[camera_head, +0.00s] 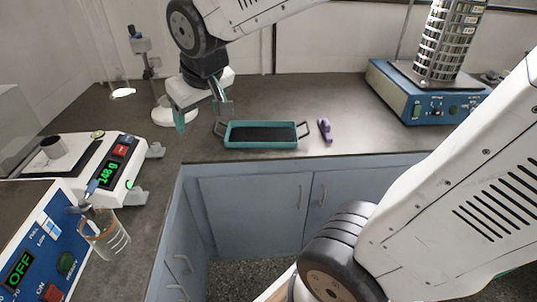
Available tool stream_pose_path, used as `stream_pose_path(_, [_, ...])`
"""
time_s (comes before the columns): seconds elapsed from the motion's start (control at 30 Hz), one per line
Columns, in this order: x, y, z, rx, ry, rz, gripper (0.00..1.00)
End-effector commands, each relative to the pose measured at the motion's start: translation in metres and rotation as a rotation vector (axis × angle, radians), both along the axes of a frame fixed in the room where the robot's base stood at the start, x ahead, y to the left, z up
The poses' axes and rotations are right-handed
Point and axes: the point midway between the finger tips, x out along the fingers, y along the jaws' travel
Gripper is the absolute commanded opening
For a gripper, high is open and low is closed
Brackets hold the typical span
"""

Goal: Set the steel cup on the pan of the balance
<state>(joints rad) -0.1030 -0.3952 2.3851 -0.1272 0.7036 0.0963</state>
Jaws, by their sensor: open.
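The steel cup (53,147) is a small, pale, dark-mouthed cylinder at the left. The balance has a lit green display that seems to read 148 g. My gripper (203,116) is open and empty, pointing down over the bench to the right of the balance, well apart from the cup. The cup's base is small in view, but it appears to rest on the pan.
A teal tray (262,143) and a purple object (325,130) lie right of my gripper. A glass beaker (105,240) stands near a blue device (42,250) in front of the balance. A sieve shaker (415,98) stands at the back right. A white stand base (172,117) is behind my gripper.

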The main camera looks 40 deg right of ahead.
Motion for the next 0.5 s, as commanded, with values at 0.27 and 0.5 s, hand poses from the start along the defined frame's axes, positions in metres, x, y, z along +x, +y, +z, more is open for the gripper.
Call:
stream_pose_path(0.27, [-0.150,-0.021,-0.007,0.041,0.263,-0.076,0.72])
stream_pose_path(0.5, [-0.187,-0.023,-0.013,0.060,0.342,-0.084,0.72])
